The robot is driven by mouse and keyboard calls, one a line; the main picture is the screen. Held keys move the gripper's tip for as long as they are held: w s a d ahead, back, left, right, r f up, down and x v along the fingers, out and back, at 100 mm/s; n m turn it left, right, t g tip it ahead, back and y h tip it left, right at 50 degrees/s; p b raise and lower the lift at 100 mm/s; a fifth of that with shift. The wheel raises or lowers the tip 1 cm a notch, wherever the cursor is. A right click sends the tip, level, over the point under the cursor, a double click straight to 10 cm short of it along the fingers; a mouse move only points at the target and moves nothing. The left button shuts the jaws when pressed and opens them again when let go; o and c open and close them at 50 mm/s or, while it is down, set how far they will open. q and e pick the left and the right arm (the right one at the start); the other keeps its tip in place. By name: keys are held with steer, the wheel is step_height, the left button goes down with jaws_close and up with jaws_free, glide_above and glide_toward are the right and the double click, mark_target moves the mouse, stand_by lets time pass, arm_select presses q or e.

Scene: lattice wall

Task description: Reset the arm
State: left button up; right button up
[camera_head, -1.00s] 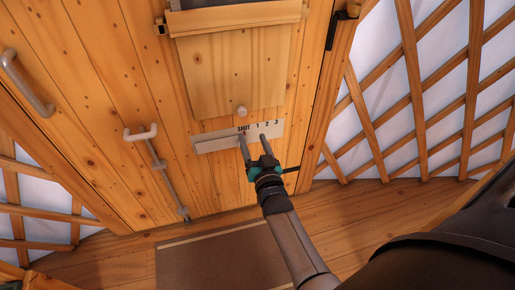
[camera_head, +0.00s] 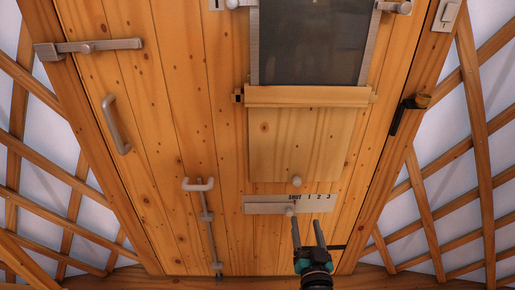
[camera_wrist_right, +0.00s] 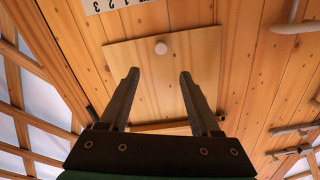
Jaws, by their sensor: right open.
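My right gripper (camera_head: 309,232) is open and empty in the head view, just below the metal plate marked SHUT 1 2 3 (camera_head: 262,205). My left gripper is not in view.
The wooden door has a bar handle (camera_head: 116,124), a vertical bolt (camera_head: 211,235) and a horizontal latch (camera_head: 95,46) at left. A dark window (camera_head: 312,40) is above the panel. A black hook (camera_head: 404,113) is on the right frame. Lattice walls (camera_head: 470,150) flank the door.

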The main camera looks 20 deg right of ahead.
steer(key=s+a+f+n+g+y+p, duration=0.1)
steer(key=s+a+f+g, duration=0.15)
steer(key=f, duration=0.35)
steer(key=s+a+f+n+g+y+p, duration=0.1)
steer(key=s+f+n+g+y, duration=0.1)
steer(key=s+f, duration=0.3)
steer(key=s+a+f+n+g+y, duration=0.1)
steer(key=s+a+f+g, duration=0.1)
steer(key=f, duration=0.5)
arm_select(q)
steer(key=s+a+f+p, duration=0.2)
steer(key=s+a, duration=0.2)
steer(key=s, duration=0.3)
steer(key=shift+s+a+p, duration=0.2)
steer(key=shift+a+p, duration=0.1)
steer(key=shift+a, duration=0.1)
arm_select(e)
steer(key=s+d+f+n+g, duration=0.2)
steer(key=s+f+g, duration=0.2)
steer(key=s, duration=0.8)
steer(key=s+d+f+n+g, duration=0.2)
steer(key=s+f+g, duration=0.2)
steer(key=s+f, duration=0.3)
steer(key=s, duration=0.5)
steer(key=shift+s+d+f+g, duration=0.2)
steer(key=shift+s+f+g, duration=0.15)
steer(key=shift+f, duration=0.05)
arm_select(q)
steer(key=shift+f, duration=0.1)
